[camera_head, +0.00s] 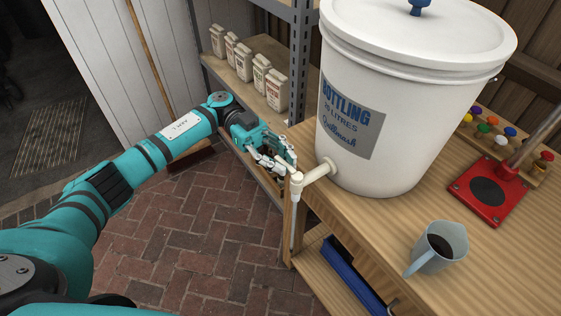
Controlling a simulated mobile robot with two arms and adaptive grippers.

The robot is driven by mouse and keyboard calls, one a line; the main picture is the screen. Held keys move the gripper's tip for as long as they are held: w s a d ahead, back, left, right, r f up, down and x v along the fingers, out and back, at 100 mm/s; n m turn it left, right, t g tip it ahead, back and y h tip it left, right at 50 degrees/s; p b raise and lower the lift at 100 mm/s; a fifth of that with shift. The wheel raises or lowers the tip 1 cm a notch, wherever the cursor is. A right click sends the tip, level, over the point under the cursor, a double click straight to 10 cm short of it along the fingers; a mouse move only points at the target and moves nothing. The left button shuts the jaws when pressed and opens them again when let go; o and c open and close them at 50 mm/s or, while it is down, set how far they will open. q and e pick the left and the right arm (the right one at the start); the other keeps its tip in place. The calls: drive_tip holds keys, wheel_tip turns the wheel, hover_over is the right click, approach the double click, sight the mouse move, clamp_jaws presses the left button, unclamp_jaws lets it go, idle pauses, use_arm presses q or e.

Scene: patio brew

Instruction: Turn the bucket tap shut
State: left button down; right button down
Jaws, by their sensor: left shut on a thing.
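A pale tube (297,232) hangs straight down from the tap's outer end. My left gripper (286,163) is at the tap's outer end and is shut on the tap's handle. The handle is mostly hidden by the fingers, so its angle cannot be told. My right gripper is not in view.
A grey jug (439,248) with dark liquid stands on the bench (390,210) at front right. A red-based capper (490,190) and a rack of coloured caps (507,148) are farther right. A shelf behind the gripper holds several cartons (243,62). A blue crate (350,276) sits below the bench top.

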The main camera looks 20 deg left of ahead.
sight(276, 156)
use_arm(q)
drive_tip(key=c, duration=1.4)
unclamp_jaws()
drive_tip(key=shift+d, duration=0.1)
drive_tip(key=shift+o, duration=0.2)
drive_tip(key=shift+v, duration=3.8)
